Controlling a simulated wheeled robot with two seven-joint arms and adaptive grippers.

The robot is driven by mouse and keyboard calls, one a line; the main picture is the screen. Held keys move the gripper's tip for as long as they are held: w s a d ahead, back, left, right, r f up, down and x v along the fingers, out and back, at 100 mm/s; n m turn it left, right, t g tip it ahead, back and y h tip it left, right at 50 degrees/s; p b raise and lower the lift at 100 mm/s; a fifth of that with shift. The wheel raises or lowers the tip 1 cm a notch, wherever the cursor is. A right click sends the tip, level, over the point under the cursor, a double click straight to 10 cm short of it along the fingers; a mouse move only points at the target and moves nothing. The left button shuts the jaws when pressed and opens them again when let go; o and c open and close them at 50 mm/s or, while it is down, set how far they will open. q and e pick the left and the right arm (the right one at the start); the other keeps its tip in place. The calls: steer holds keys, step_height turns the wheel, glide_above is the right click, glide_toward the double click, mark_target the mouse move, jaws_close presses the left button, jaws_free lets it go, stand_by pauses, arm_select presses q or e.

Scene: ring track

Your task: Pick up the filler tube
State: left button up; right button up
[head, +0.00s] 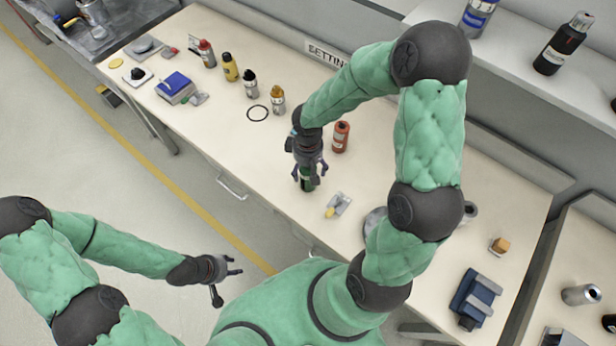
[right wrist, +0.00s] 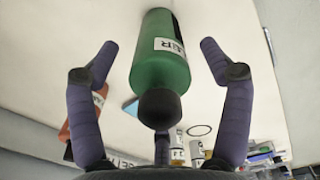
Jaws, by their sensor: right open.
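A green tube-like bottle with a black cap stands on the bench under my right gripper in the head view (head: 307,185). I cannot tell for sure that it is the filler tube. In the head view the right gripper (head: 308,170) partly hides the bottle. My left gripper (head: 238,280) is open and empty, away from the bench, over the floor.
A red-orange bottle (head: 341,137) stands close to the right gripper. A black ring (head: 257,113) and several bottles, such as a yellow one (head: 230,67), are farther left. A small grey and yellow item (head: 337,206) lies near the bench's front. A blue vise-like block (head: 475,298) sits at right.

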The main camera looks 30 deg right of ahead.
jaws_close()
stand_by(0.3)
